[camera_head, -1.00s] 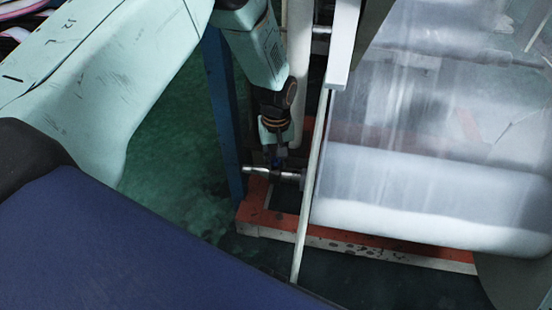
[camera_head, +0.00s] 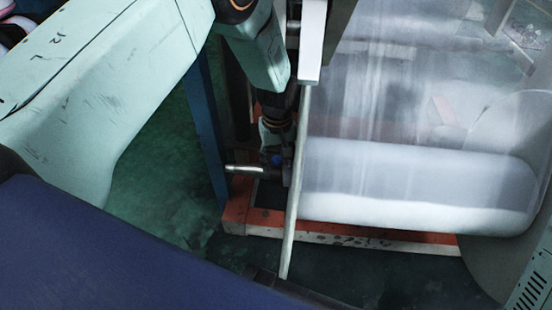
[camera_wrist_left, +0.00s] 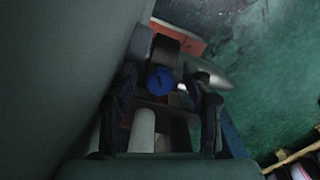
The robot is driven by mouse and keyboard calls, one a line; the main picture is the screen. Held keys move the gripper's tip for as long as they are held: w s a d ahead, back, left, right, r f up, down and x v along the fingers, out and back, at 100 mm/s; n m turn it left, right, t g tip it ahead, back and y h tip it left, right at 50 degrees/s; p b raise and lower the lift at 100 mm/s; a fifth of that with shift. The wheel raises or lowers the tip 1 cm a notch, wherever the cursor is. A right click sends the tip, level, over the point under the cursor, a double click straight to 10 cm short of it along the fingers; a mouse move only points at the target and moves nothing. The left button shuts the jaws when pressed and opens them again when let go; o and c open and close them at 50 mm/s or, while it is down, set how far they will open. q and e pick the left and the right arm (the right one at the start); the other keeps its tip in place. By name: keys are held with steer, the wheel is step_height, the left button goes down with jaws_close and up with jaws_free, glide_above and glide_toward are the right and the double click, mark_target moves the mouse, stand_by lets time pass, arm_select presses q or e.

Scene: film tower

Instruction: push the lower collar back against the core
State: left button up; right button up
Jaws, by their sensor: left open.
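The lower collar (camera_wrist_left: 160,80) shows its blue knob between my left gripper's fingers in the left wrist view. In the head view the blue knob (camera_head: 277,159) sits on the shaft (camera_head: 243,170) by the left end of the lower white film roll (camera_head: 410,185). My left gripper (camera_head: 276,140) reaches down over the collar. Its open fingers stand on either side of the collar in the left wrist view (camera_wrist_left: 161,73); I cannot tell whether they touch it. The core end and any gap to the collar are hidden behind the pale rail and gripper. My right gripper is out of view.
A pale slanted rail (camera_head: 292,215) passes close to the right of the gripper. A blue post (camera_head: 211,140) stands to the left. An orange-and-white base frame (camera_head: 350,235) runs below the roll. Green floor (camera_head: 155,195) is free at left.

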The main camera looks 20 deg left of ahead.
arm_select(q)
steer(key=shift+r, duration=0.15)
step_height(320, 180, up, 12)
steer(key=s+a+f+m+p, duration=0.1)
steer(key=s+f+m+p, duration=0.1)
steer(key=s+f, duration=0.65)
steer(key=s+f+m+p, duration=0.1)
steer(key=s+m+p, duration=0.1)
steer(key=s, duration=1.1)
steer(key=s+a+f+m+p, duration=0.1)
steer(key=s+f+m+p, duration=0.1)
steer(key=s, duration=1.1)
steer(key=shift+s+a+m+p, duration=0.15)
steer(key=shift+s+m+p, duration=0.15)
steer(key=shift+m, duration=0.2)
steer(key=shift+f, duration=0.15)
